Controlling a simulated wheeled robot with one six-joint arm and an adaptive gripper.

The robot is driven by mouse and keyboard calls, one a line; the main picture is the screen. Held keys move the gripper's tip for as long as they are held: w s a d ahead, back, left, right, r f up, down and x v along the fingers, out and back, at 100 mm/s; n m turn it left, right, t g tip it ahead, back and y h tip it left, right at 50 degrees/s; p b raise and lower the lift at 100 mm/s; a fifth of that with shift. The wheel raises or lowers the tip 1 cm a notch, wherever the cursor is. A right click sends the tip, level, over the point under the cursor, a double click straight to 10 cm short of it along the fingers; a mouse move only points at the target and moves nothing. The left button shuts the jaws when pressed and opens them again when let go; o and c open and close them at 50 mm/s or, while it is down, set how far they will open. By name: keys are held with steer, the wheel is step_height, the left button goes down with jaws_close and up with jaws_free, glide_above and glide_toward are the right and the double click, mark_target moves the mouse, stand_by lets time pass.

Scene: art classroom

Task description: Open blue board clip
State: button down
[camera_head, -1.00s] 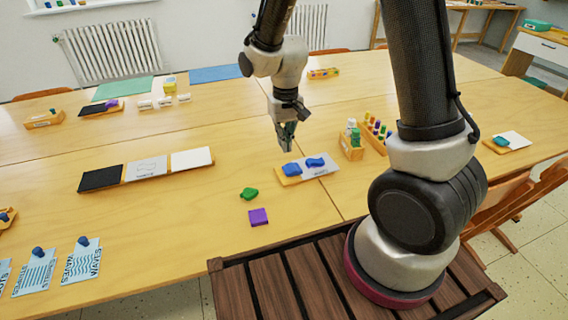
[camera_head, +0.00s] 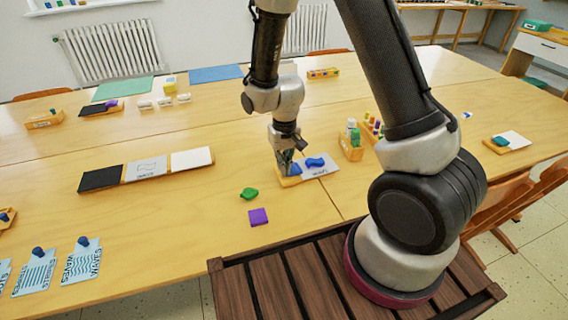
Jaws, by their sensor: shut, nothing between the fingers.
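A small board (camera_head: 324,170) with a white sheet and a wooden left end lies on the table in front of my arm. A blue clip (camera_head: 296,169) sits at its left end, and a blue fish-like piece (camera_head: 315,162) lies on the sheet to the right. My gripper (camera_head: 286,167) points down at the left end of the board, over the blue clip, and partly hides it. The fingers look close together with nothing visible between them. I cannot tell whether they touch the clip.
A green piece (camera_head: 249,194) and a purple block (camera_head: 258,217) lie nearer. A wooden holder with bottles (camera_head: 352,146) stands right of the board. A black, grey and white panel strip (camera_head: 146,169) lies left. The table between is clear.

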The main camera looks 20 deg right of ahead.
steer(key=shift+a+f, duration=0.1)
steer(key=shift+f, duration=0.2)
steer(key=shift+r, duration=0.15)
steer(key=shift+r, duration=0.65)
steer(key=shift+r, duration=0.15)
steer(key=shift+r, duration=0.35)
steer(key=a+r, duration=0.4)
steer(key=r, duration=0.8)
steer(key=shift+s+r, duration=0.15)
steer(key=shift+r, duration=0.05)
